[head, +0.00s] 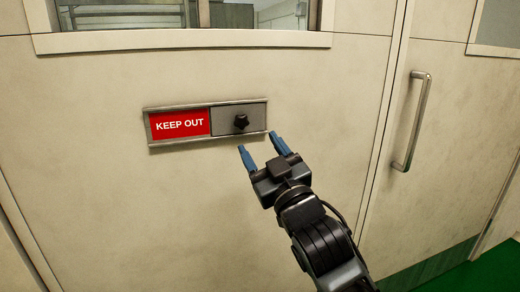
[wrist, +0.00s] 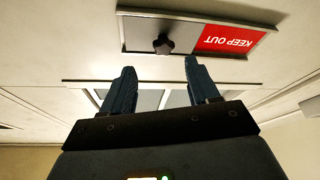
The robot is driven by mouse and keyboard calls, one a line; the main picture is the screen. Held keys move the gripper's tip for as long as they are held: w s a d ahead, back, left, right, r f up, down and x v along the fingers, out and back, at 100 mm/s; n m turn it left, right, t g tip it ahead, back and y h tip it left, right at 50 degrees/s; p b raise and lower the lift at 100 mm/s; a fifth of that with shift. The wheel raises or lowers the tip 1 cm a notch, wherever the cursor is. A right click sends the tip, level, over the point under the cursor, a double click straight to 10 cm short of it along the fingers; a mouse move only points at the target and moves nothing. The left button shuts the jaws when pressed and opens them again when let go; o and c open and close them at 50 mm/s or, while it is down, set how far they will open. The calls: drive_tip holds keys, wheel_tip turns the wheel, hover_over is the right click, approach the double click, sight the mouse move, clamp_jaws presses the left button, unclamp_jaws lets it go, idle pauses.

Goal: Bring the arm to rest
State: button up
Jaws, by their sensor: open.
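My gripper (head: 260,150) is open and empty, its two blue fingers apart in front of a cream door. In the head view its fingertips are just below the sliding sign (head: 165,141). The sign shows a red "KEEP OUT" panel on the left and a grey plate with a black knob (head: 241,121) on the right. In the wrist view my gripper (wrist: 160,70) shows from behind, and the knob (wrist: 163,44) appears beyond and between the fingertips, apart from them. The picture is upside down there, with the red panel (wrist: 228,40) at the right.
A vertical metal door handle (head: 412,120) stands to the right. A window (head: 190,15) with a pale frame is above the sign. Green floor (head: 490,270) shows at the lower right. The door surface left of my arm is clear.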

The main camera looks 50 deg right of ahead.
idle(0.3)
drive_tip(key=s+a+f+n+g+y, duration=0.25)
drive_tip(key=s+a+f+y, duration=0.65)
drive_tip(key=s+a+f, duration=0.85)
drive_tip(key=s+a+f+m+g+y, duration=0.1)
drive_tip(key=s+a+f+g, duration=0.1)
drive_tip(key=s, duration=1.1)
drive_tip(key=shift+a, duration=0.25)
drive_tip(key=shift+s+g, duration=0.1)
drive_tip(key=shift+g, duration=0.15)
idle(1.3)
